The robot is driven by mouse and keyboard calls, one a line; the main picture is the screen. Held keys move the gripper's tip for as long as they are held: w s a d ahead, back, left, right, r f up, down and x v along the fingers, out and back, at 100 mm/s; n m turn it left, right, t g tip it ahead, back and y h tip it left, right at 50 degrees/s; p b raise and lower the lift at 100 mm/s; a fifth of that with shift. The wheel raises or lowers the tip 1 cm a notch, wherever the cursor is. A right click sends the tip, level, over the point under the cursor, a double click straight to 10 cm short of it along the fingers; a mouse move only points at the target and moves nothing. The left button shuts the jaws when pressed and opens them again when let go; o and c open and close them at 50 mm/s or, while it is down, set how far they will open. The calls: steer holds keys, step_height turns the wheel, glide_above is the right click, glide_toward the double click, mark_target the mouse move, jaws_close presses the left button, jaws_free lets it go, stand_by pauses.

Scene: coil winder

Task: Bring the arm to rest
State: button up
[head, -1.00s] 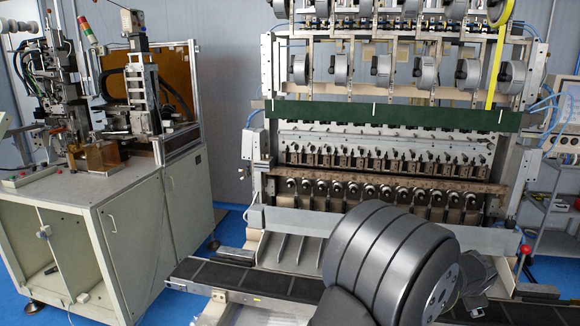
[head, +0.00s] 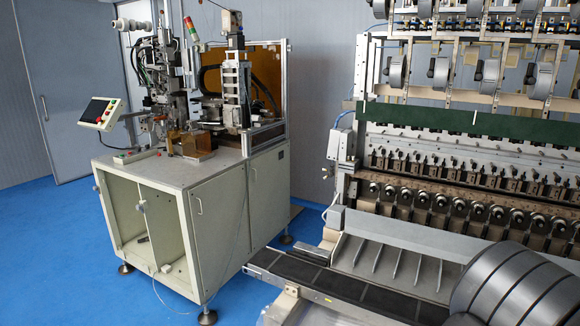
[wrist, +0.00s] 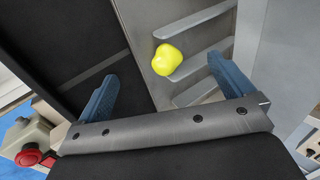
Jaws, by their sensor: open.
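My gripper (wrist: 162,68) shows in the wrist view with its two blue fingers spread wide apart and nothing held between them. Beyond the fingers a rounded yellow object (wrist: 168,59) lies on the grey metal tray (wrist: 148,28) with raised fins. It appears below the fingers and apart from them. In the head view my arm's dark, banded link fills the lower right corner. My gripper is not visible there.
The coil winder (head: 455,150) stands at the right, with a finned tray (head: 385,262) and a dark conveyor (head: 325,280) before it. A cabinet machine (head: 185,200) stands left. A red button (wrist: 28,158) shows in the wrist view. Blue floor is clear at far left.

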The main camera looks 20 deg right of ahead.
steer(key=shift+r, duration=0.15)
steer(key=c, duration=0.3)
steer(key=r, duration=0.2)
steer(key=s+a+r, duration=0.1)
steer(key=r, duration=0.1)
steer(key=s+a+r, duration=0.1)
steer(key=r, duration=0.1)
steer(key=shift+s+r, duration=0.1)
steer(key=shift+r, duration=0.3)
steer(key=c, duration=1.5)
steer(key=shift+r, duration=0.15)
jaws_close()
steer(key=shift+x, duration=4.15)
steer(key=shift+a, duration=0.1)
steer(key=shift+w+d+f, duration=0.25)
